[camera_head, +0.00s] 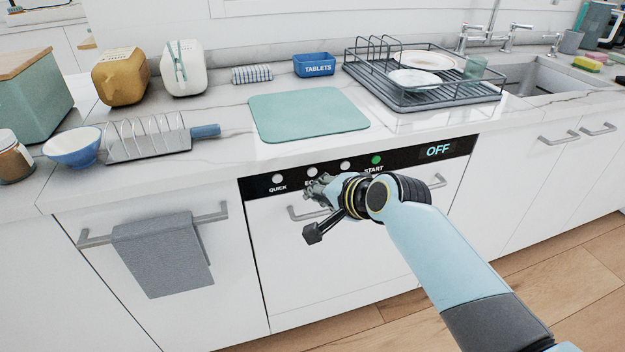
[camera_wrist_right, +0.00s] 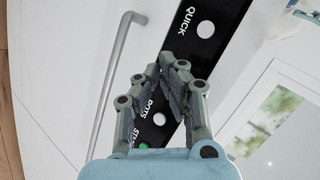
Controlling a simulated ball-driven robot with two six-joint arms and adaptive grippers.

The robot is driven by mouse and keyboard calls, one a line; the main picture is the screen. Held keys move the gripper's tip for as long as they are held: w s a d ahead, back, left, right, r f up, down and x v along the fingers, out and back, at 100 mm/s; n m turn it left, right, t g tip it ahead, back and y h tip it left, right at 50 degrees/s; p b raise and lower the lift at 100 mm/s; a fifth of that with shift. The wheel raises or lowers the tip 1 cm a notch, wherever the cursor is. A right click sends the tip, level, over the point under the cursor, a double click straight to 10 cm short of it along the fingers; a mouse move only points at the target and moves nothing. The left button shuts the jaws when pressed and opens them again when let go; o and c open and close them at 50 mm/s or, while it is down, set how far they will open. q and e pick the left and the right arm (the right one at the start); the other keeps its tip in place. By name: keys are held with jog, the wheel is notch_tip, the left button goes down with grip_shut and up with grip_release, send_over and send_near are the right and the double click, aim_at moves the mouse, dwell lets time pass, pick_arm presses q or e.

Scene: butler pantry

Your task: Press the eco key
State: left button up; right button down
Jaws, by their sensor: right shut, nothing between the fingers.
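The black control panel (camera_head: 408,158) runs along the top of the white dishwasher front in the head view. Its white eco key (camera_head: 312,171) shows just above my right gripper (camera_head: 318,186), which covers part of the ECO label. The right gripper is shut and empty, its fingers pointing at the panel around that key. I cannot tell whether the fingertips touch the panel. In the right wrist view, the shut fingers (camera_wrist_right: 173,68) lie between the quick key (camera_wrist_right: 206,29) and the pots key (camera_wrist_right: 159,119), hiding the eco key. The display (camera_head: 438,150) reads OFF. My left gripper is not in view.
The green start key (camera_head: 376,160) is right of the pots key. A dishwasher handle (camera_head: 303,215) runs below the panel, partly behind my right arm. A green mat (camera_head: 308,114), toast rack (camera_head: 148,140) and dish rack (camera_head: 420,97) stand on the counter above.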

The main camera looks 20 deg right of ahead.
aim_at(303, 181)
jog(key=shift+w+r, duration=0.1)
jog(key=shift+w, duration=1.05)
jog(key=shift+w, duration=0.15)
dwell(0.5)
jog(key=shift+w, duration=0.25)
jog(key=shift+w, duration=0.45)
dwell(0.6)
dwell(0.3)
jog(key=shift+s+r+p, duration=0.1)
jog(key=shift+s+p, duration=0.3)
jog(key=shift+s, duration=0.45)
